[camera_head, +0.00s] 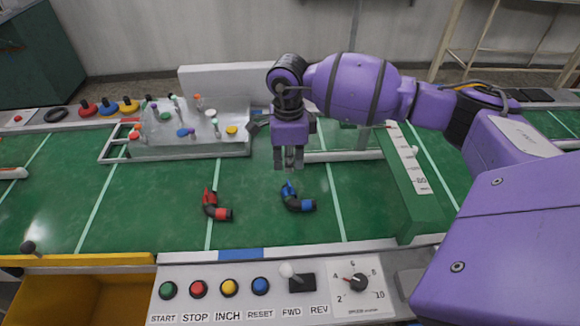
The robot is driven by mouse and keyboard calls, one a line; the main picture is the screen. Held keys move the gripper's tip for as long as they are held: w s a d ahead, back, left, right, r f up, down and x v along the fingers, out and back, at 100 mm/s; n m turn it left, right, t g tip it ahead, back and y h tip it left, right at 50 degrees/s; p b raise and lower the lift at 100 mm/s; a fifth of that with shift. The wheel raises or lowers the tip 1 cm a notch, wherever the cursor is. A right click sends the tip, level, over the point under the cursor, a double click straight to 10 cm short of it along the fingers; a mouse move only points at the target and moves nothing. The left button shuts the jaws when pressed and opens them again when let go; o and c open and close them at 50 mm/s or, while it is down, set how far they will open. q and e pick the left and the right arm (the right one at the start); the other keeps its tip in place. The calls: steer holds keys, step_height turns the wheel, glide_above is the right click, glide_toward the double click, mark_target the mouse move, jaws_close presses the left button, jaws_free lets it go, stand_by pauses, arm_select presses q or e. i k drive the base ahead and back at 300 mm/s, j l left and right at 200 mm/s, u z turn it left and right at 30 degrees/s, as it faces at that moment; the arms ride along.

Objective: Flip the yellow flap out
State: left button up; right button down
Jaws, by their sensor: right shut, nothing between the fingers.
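A long yellow strip (80,260), which looks like the yellow flap, lies along the front edge of the green belt at the lower left. My left gripper is not in the picture.
A yellow bin (85,296) stands below the yellow strip. A button panel (240,308) runs along the front. A grey fixture (190,146) stands behind.

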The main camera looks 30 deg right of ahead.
mark_target(37, 260)
steer(key=k, duration=1)
